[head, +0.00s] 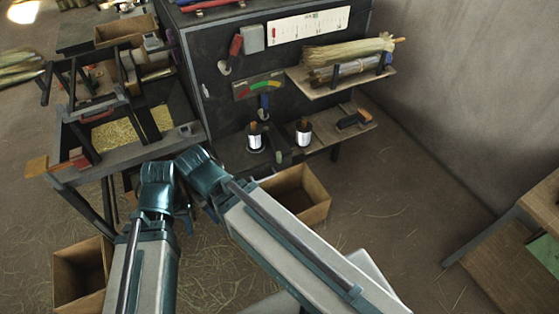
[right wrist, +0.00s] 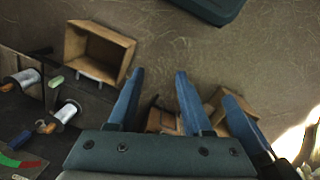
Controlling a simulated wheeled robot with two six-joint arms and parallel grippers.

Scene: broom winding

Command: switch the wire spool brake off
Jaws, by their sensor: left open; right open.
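Two wire spools stand on the low shelf of a dark machine, a left spool (head: 254,138) and a right spool (head: 303,132). They also show at the left of the right wrist view (right wrist: 68,112). A red-handled lever (head: 235,46) is on the panel above, and a small dark-blue lever (head: 263,104) sits below the coloured gauge (head: 258,87). I cannot tell which part is the brake. My left gripper (head: 158,172) is open, left of the spools and apart from them. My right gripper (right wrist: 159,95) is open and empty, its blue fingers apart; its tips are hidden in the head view.
An open cardboard box (head: 300,193) is on the floor below the spool shelf; another box (head: 82,276) is at lower left. A shelf (head: 340,84) with straw bundles juts out at right. A cluttered bench (head: 135,155) stands left. Floor at right is mostly clear.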

